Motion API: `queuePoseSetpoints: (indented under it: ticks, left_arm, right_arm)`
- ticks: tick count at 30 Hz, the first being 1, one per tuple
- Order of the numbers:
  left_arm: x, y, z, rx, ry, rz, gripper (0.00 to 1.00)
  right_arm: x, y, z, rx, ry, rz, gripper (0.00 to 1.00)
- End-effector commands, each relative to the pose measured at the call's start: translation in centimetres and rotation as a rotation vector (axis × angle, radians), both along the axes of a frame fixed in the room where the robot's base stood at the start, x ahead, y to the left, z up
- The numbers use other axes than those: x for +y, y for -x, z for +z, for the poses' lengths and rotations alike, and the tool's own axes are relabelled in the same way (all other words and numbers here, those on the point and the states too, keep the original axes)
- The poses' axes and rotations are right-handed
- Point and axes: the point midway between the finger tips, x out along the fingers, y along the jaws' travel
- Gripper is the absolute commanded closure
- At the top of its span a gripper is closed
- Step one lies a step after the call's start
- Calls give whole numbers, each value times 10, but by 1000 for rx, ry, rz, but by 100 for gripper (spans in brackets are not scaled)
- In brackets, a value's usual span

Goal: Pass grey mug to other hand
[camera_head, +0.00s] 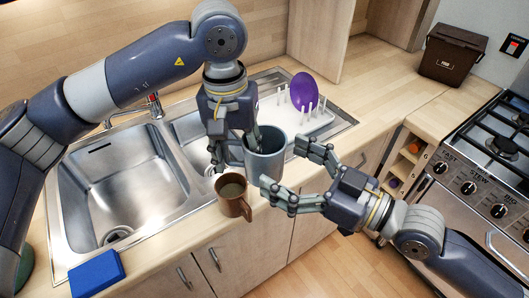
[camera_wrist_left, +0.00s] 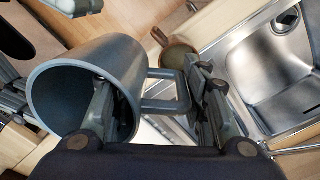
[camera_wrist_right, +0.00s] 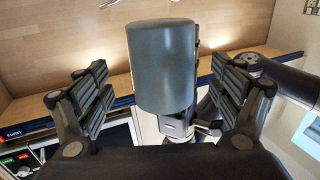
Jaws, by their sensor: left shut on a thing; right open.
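The grey mug (camera_head: 265,153) is held up near the counter's front edge in the head view. My left gripper (camera_head: 243,150) is shut on it from the left. In the left wrist view one finger is inside the grey mug (camera_wrist_left: 85,90) and the other is outside, by its handle. My right gripper (camera_head: 296,172) is open, to the right of the mug, with its fingers pointing at it. In the right wrist view the mug (camera_wrist_right: 164,65) shows between the open fingers of the right gripper (camera_wrist_right: 167,90), with gaps on both sides.
A brown mug (camera_head: 232,195) stands on the counter edge just below the grey mug. A steel double sink (camera_head: 120,180) is behind. A blue block (camera_head: 97,272) lies at the front left. A dish rack with a purple plate (camera_head: 303,91) is at the back. A cooker (camera_head: 480,180) stands right.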

Motion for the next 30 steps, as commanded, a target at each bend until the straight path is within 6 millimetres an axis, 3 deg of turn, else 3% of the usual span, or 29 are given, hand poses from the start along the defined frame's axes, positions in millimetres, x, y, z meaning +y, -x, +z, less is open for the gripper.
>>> queuePoseSetpoints:
  ticks: [12, 24, 25, 30]
  left_arm:
    - [0, 0, 1, -1, 1, 0, 100]
    - [0, 0, 1, -1, 1, 0, 100]
    - [0, 0, 1, -1, 1, 0, 100]
    - [0, 0, 1, -1, 1, 0, 100]
  right_arm:
    - [35, -26, 1, -1, -2, 1, 13]
    - [39, -29, 0, 0, 1, 1, 13]
    - [39, -29, 0, 0, 1, 1, 16]
    - [39, -29, 0, -1, 1, 1, 54]
